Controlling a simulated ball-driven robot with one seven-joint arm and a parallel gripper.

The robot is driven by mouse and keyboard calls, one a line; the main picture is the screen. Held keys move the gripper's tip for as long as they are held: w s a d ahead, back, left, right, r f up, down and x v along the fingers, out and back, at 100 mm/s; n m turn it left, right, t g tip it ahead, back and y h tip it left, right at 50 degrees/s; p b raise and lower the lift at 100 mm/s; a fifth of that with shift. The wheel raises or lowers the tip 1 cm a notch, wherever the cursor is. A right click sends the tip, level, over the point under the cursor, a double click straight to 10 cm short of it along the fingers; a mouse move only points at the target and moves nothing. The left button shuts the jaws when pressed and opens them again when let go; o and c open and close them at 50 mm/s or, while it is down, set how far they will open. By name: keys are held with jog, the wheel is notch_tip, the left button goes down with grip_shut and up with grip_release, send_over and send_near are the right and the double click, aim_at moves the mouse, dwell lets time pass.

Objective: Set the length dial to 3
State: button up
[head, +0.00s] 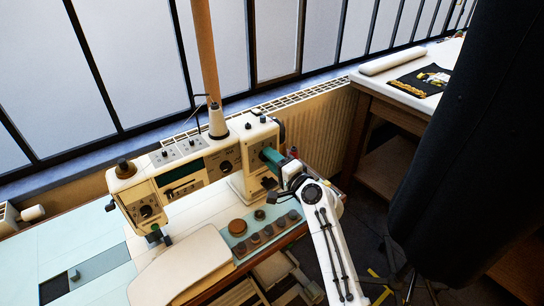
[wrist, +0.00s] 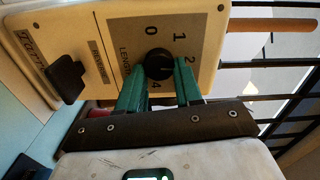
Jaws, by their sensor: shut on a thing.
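The length dial (wrist: 158,64) is a round black knob on a cream panel of the sewing machine (head: 205,172). In the wrist view its printed 0, 1, 2 and 4 show around it; the 3 is hidden behind my right-hand finger. I cannot make out where its pointer stands. My gripper (wrist: 159,72) has its green fingers on either side of the dial and is shut on it. In the head view my gripper (head: 271,158) is at the machine's right end and hides the dial.
A black lever (wrist: 66,78) sticks out of the same panel beside the dial. In the head view a teal tray (head: 256,229) with several round brown pieces lies in front of the machine. A dark hanging garment (head: 455,150) stands close on the right.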

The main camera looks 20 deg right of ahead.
jog(key=m+p, duration=0.2)
jog(key=m, duration=0.3)
jog(key=shift+f, duration=0.1)
jog(key=shift+f+m+p, duration=0.2)
jog(key=shift+m+p, duration=0.7)
jog(key=shift+m, duration=0.9)
jog(key=o, duration=1)
jog(key=shift+o, duration=0.2)
jog(key=shift+s, duration=0.1)
jog(key=v, duration=1)
jog(key=shift+s+d, duration=0.15)
jog(key=shift+s, duration=0.15)
